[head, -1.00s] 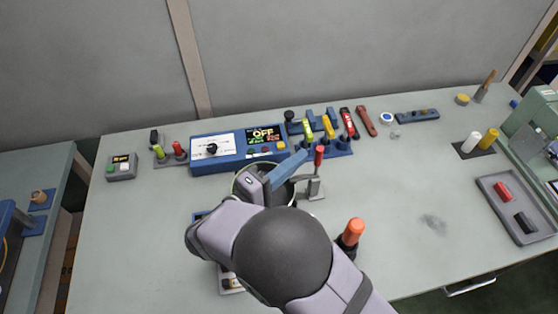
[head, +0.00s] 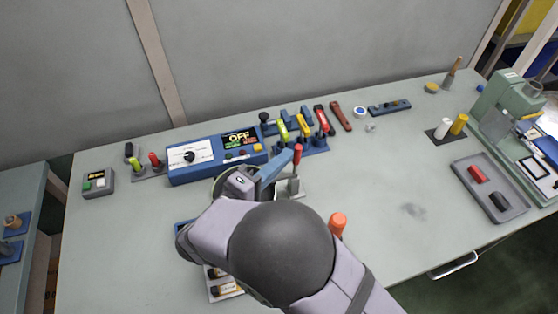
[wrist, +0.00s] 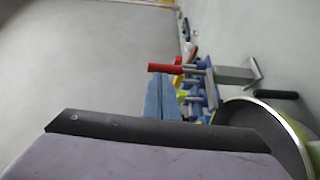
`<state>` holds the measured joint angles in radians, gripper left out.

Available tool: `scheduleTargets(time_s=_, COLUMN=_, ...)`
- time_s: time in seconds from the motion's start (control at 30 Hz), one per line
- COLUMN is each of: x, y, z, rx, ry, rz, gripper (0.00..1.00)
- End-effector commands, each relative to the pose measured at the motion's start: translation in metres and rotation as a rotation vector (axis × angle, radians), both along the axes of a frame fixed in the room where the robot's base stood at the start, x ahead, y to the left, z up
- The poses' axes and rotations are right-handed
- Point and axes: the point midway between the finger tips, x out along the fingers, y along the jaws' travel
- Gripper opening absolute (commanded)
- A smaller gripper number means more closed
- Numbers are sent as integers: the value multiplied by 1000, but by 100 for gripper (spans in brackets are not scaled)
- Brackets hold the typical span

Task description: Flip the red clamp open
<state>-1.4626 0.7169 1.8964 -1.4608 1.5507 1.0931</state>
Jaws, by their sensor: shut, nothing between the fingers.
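The red clamp has a red handle (head: 297,154) standing nearly upright above a grey metal bracket (head: 294,187) on the table. In the wrist view its red handle (wrist: 165,69) and bracket (wrist: 236,75) show sideways. My gripper (head: 288,156) has blue fingers that are shut and empty. Their tips are just left of the red handle in the head view. In the wrist view the fingers (wrist: 160,92) end close to the handle; I cannot tell if they touch. My arm hides part of the area below the clamp.
A pan with a green rim (wrist: 305,138) sits beside the clamp, mostly hidden by my arm in the head view. A blue control box (head: 212,165) with an OFF display and several coloured levers stand behind. An orange-topped post (head: 338,221) is at right.

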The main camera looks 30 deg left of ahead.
Motion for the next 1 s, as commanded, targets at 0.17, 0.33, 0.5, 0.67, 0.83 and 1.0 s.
scheduleTargets(time_s=0.17, x=8, y=-8, z=5, rx=82, ry=75, rz=-4, gripper=0)
scheduleTargets(time_s=0.33, x=18, y=-18, z=7, rx=189, ry=179, rz=-5, gripper=0)
scheduleTargets(time_s=0.5, x=29, y=-29, z=7, rx=303, ry=293, rz=-5, gripper=0)
scheduleTargets(time_s=0.67, x=38, y=-38, z=7, rx=398, ry=390, rz=-5, gripper=0)
scheduleTargets(time_s=0.83, x=48, y=-49, z=8, rx=556, ry=538, rz=-7, gripper=0)
scheduleTargets(time_s=1.0, x=54, y=-55, z=4, rx=671, ry=663, rz=-6, gripper=0)
